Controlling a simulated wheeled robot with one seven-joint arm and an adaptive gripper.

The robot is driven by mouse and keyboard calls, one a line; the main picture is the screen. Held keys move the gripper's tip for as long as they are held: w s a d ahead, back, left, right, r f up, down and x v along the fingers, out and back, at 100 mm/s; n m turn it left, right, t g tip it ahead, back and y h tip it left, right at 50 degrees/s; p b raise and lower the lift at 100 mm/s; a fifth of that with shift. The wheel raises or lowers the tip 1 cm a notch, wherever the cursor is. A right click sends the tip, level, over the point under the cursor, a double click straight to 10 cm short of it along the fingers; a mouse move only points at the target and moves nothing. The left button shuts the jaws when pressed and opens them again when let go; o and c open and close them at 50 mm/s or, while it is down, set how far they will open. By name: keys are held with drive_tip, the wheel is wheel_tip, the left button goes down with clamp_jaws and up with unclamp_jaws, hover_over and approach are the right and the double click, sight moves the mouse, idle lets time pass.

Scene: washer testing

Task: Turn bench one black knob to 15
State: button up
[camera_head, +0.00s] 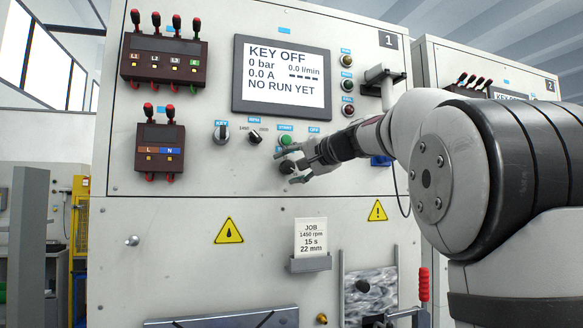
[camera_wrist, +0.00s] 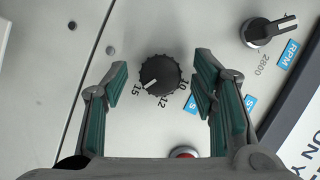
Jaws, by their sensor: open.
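The black knob (camera_wrist: 160,72) is round and ridged, with a white pointer mark, and sits on bench one's panel (camera_head: 200,205). In the wrist view its pointer aims to the lower left, close to the 15 label; 12 and 10 are printed further round. My gripper (camera_head: 291,169) is open, with its two fingers on either side of the knob and a gap on both sides. In the head view the gripper is at the panel below the green button, and its fingers partly cover the knob.
An RPM selector (camera_wrist: 268,31) is up and to the right of the knob. A red button (camera_wrist: 183,152) shows between the finger bases. The key switch (camera_head: 221,132), green button (camera_head: 286,141) and screen (camera_head: 283,77) reading KEY OFF are near. A job card (camera_head: 311,236) says 15 s.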

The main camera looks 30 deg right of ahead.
drive_tip(key=v, duration=1.2)
drive_tip(key=s+a+f+n+g+p, duration=0.2)
drive_tip(key=s+a+f+n+g, duration=0.15)
drive_tip(key=s+a+f, duration=0.4)
drive_tip(key=s+a+f+n+g+p, duration=0.15)
drive_tip(key=s+a+f+g, duration=0.3)
drive_tip(key=a+f, duration=0.55)
drive_tip(key=s+a+f+n+g+h+p, duration=0.1)
drive_tip(key=s+f+n+g, duration=0.1)
drive_tip(key=s+f, duration=0.6)
drive_tip(key=s+a+f+n+g+h+p, duration=0.1)
drive_tip(key=s+f+n, duration=0.3)
drive_tip(key=s+f, duration=0.5)
drive_tip(key=s+a, duration=0.1)
drive_tip(key=s, duration=0.2)
drive_tip(key=shift+f+g+h, duration=0.3)
drive_tip(key=shift+g, duration=0.1)
